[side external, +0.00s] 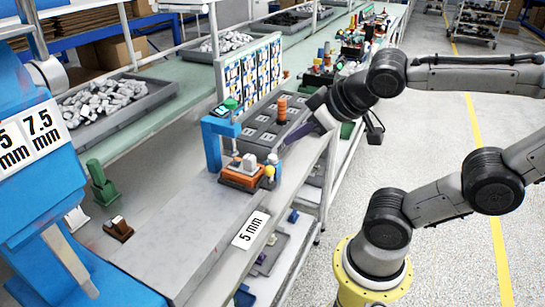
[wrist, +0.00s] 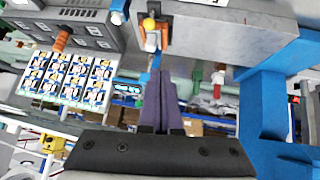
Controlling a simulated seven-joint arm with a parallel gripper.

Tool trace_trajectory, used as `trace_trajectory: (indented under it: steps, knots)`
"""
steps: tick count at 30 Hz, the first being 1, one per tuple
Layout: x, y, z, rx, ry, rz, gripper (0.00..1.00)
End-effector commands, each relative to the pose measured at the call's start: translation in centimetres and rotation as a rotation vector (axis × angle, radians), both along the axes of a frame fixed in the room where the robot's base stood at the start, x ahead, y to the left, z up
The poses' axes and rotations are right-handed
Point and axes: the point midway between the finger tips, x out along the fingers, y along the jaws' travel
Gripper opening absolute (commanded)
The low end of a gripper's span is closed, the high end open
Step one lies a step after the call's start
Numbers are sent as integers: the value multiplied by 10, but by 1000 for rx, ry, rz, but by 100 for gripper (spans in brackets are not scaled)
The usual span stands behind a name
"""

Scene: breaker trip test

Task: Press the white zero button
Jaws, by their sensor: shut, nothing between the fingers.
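An orange device (side external: 243,178) stands on the grey bench slab beneath a blue frame (side external: 213,145). White pieces (side external: 249,161) sit on top of it, and a yellow ball (side external: 269,171) is at its right side. In the wrist view the orange device (wrist: 165,37), its white part (wrist: 151,41) and the yellow ball (wrist: 149,23) show above my fingertips. No zero mark is legible, so I cannot tell which white part is the button. My gripper (wrist: 160,73) is shut and empty. In the side view it (side external: 288,146) is to the right of the device, apart from it.
A grey compartment tray (side external: 262,125) with an orange stack (side external: 282,106) lies behind the device, before a picture board (side external: 255,73). A blue machine (side external: 50,210) stands at left. The slab's near top is clear.

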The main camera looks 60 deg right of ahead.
Motion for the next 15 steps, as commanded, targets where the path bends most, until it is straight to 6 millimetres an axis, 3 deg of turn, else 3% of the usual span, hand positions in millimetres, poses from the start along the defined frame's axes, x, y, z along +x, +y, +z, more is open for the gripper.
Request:
trace_trajectory:
  steps: [9,15]
  knots:
    - [69,-44,48,-281,-230,32,0]
    - [106,-57,55,-408,-271,140,0]
